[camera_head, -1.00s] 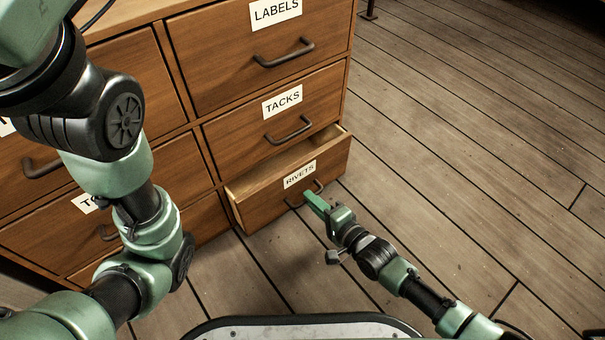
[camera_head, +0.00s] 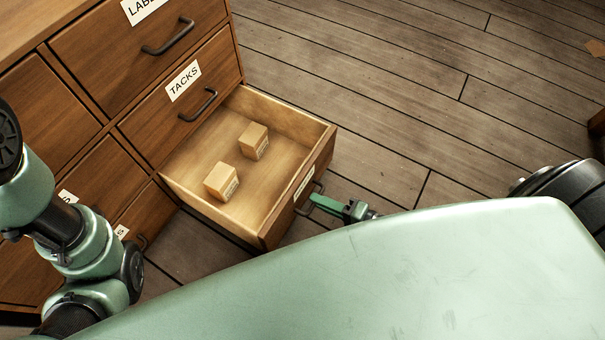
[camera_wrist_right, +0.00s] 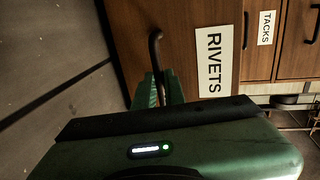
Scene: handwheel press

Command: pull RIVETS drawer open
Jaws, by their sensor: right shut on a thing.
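The RIVETS drawer (camera_head: 258,227) is pulled well out at the bottom right of the wooden cabinet. Two small tan boxes, one nearer (camera_head: 221,181) and one farther (camera_head: 254,141), lie inside it. My right gripper (camera_head: 318,200) is shut on the drawer's dark handle (camera_head: 313,196). In the right wrist view the green fingers (camera_wrist_right: 157,88) are at the handle (camera_wrist_right: 154,50), beside the RIVETS label (camera_wrist_right: 213,62). My left arm comes in at the left of the head view; its gripper is out of the picture.
The closed TACKS drawer (camera_head: 177,108) and LABELS drawer (camera_head: 127,45) are above. More closed drawers are at the left. Bare plank floor (camera_head: 390,90) lies to the right of the open drawer. A large pale green part of mine covers the lower right.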

